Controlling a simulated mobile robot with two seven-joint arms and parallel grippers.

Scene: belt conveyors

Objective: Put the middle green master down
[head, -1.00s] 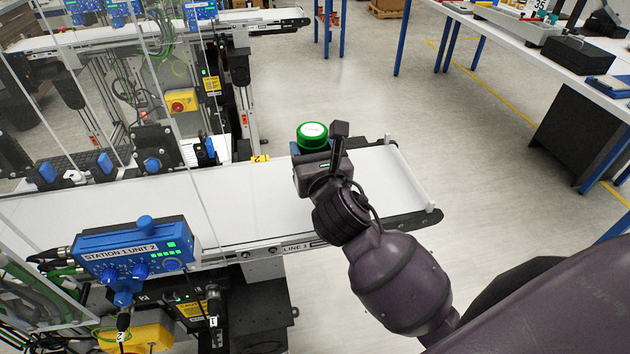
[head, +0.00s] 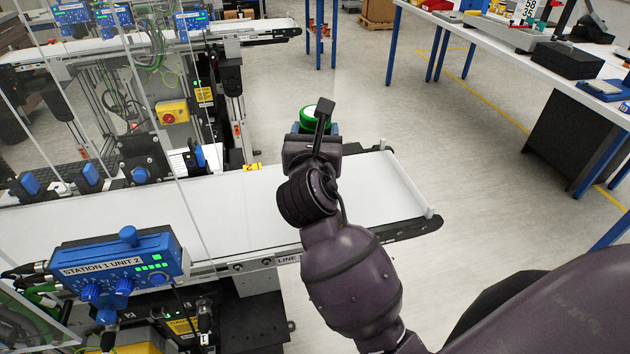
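The green master (head: 308,120) is a round green piece with a white top, in the upper middle of the head view. My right gripper (head: 316,129) comes in from the lower right, and its blue fingertips are on either side of the green master, holding it. My gripper body and wrist hide part of the piece. The piece appears above and past the far edge of the white belt conveyor (head: 240,205), near its right end; its exact height is hard to tell. My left gripper is not in view.
A blue control box labelled Station 1 Unit 2 (head: 118,268) stands at the belt's near side. Clear panels and machinery stand at the left. A second conveyor (head: 265,30) is behind. A white table (head: 490,40) stands at the upper right. The belt's right end is bare.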

